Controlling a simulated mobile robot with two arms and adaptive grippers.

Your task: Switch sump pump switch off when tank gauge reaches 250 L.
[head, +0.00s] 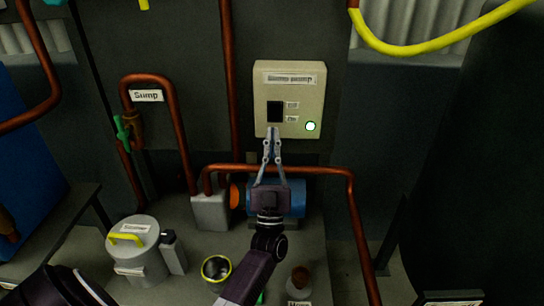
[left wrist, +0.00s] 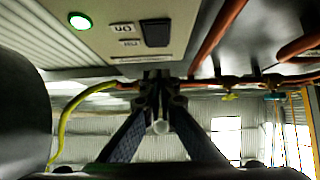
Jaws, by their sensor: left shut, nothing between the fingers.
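The sump pump switch box (head: 300,78) is a cream panel on the dark wall. Its black switch (head: 274,111) is at left, beside two small labels; the lower one seems to read On. A green lamp (head: 310,126) glows at lower right. My left gripper (head: 272,132) is shut and empty, its tips just below the switch. In the left wrist view the switch (left wrist: 156,32) and lit lamp (left wrist: 80,22) show above my left gripper (left wrist: 160,82). I cannot tell whether the tips touch the panel. I cannot make out a tank gauge. My right gripper is out of view.
A copper pipe (head: 310,169) and a blue pump (head: 290,198) lie below the box. A grey lidded canister (head: 140,262) and an open yellow-rimmed container (head: 216,268) stand on the bench. A pipe labelled Sump (head: 147,96) is at left.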

